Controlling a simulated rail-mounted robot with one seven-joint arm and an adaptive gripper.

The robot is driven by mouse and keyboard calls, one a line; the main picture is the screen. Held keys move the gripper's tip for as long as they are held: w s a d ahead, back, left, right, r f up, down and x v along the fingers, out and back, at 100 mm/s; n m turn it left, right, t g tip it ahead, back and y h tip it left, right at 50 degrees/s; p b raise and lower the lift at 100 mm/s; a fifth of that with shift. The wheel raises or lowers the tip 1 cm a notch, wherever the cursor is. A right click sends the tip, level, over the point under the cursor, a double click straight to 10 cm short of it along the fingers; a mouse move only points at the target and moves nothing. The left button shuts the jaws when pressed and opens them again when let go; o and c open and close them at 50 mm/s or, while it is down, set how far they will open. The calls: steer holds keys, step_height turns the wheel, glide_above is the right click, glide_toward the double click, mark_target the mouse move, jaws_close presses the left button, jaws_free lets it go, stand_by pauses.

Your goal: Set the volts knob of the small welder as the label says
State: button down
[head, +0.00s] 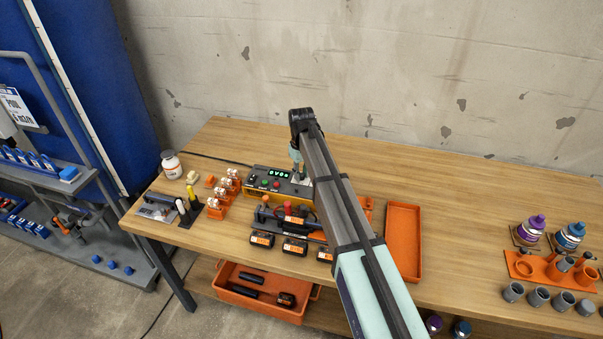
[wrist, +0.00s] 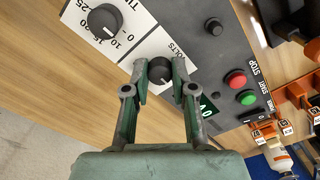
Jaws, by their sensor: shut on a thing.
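The small welder (head: 262,178) is a dark-topped box with yellow sides near the back of the workbench. Its lit green display (head: 279,173) seems to read 0V 0s, and it shows partly in the wrist view (wrist: 205,111). The black volts knob (wrist: 160,68) sits on a white panel marked VOLTS. My gripper (wrist: 160,74) is shut on this knob, one finger on each side. A second black knob (wrist: 104,20), with a time scale, stands to its left. In the head view my arm hides part of the welder's right side.
Red and green buttons (wrist: 246,98) lie right of the volts knob. Orange holders with white fittings (head: 226,186) stand left of the welder. Orange-labelled black blocks (head: 294,248) lie in front. An empty orange tray (head: 403,225) lies right. The bench (head: 470,215) has free room beyond it.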

steer(key=shift+m, duration=0.4)
steer(key=m, duration=0.3)
steer(key=shift+m, duration=0.3)
steer(key=m, duration=0.4)
steer(key=shift+m, duration=0.3)
steer(key=c, duration=1)
jaws_free()
steer(key=shift+o, duration=0.2)
step_height(320, 180, up, 12)
